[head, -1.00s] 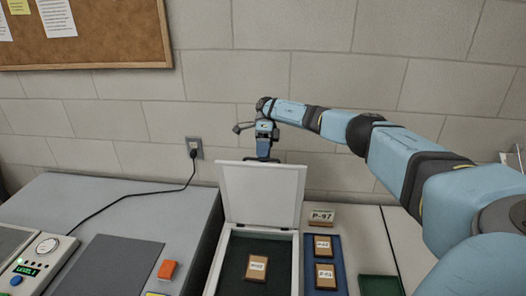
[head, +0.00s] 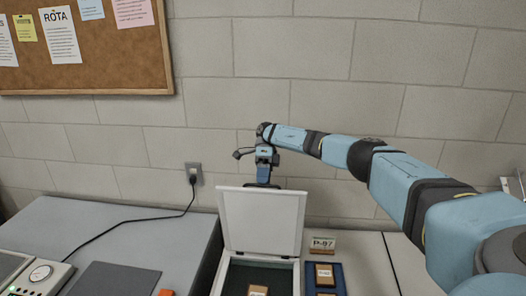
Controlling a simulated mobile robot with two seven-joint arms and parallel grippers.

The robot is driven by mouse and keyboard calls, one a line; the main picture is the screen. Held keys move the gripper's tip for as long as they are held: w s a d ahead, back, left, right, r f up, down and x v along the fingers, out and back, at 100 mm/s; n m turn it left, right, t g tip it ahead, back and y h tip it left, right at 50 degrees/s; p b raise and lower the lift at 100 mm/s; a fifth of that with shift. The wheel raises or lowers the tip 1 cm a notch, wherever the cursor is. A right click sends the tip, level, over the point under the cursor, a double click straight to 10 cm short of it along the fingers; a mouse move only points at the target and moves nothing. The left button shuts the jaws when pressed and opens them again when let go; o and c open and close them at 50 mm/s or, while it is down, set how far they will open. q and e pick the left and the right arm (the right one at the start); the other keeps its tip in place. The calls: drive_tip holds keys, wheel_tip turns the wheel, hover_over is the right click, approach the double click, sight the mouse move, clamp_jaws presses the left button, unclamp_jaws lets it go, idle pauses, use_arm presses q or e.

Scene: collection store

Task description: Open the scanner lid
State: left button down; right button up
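The scanner appears to be the white-framed box (head: 220,276) with a dark bed at the bottom centre. Its white lid (head: 262,222) stands up at the back, raised and leaning slightly back. A small wooden block with a label (head: 258,291) lies inside, cut by the lower picture edge. My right gripper (head: 263,184) points down at the lid's top edge, seeming just behind or touching it. Its fingertips are small and dark and partly hidden by the lid, so their opening cannot be told. My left gripper is out of view.
A blue tray (head: 339,282) with wooden blocks and a P-97 sign (head: 322,243) stand right of the box. A grey counter (head: 120,235) at left holds a dark mat (head: 115,280), a control panel (head: 38,277) and a cable (head: 130,218) to the wall outlet (head: 194,172).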

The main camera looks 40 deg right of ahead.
wheel_tip(320, 180, up, 20)
drive_tip(key=p, duration=0.4)
drive_tip(key=shift+f, duration=0.15)
drive_tip(key=shift+s+f, duration=0.1)
